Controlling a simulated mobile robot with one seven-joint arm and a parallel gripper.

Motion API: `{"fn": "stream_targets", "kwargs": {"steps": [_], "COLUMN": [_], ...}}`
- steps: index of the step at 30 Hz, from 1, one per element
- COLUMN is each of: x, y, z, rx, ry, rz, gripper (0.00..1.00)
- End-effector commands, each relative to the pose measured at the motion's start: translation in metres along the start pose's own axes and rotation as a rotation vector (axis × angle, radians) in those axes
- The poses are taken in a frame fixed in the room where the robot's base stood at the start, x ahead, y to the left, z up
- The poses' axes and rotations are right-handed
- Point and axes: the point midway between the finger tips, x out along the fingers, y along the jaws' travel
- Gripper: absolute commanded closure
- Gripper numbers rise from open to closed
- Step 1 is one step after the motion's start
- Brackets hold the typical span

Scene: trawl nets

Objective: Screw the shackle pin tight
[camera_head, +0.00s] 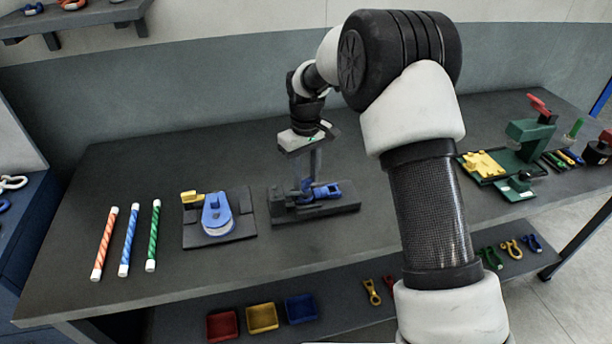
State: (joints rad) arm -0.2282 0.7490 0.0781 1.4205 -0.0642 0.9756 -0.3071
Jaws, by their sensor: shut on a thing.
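A blue shackle (325,191) lies in a dark holder block (343,209) near the middle of the grey table. My gripper (305,184) points down over the left part of the block. Its fingers are shut at the left end of the shackle, where the pin is; the fingers hide most of the pin. I cannot tell how far the pin is in.
A dark board with a blue-and-white block and a yellow piece (189,197) stands to the left. Orange, blue and green striped rods (130,240) lie further left. A green fixture (528,135) stands at the right. Red, yellow and blue trays (262,318) sit on the lower shelf.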

Motion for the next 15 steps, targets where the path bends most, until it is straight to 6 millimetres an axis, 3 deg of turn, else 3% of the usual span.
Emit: {"fn": "stream_targets", "kwargs": {"steps": [15], "x": [-0.0032], "y": [-0.0007], "z": [-0.0016], "rx": [0.49], "ry": [0.005], "rz": [0.001], "gripper": [0.9]}}
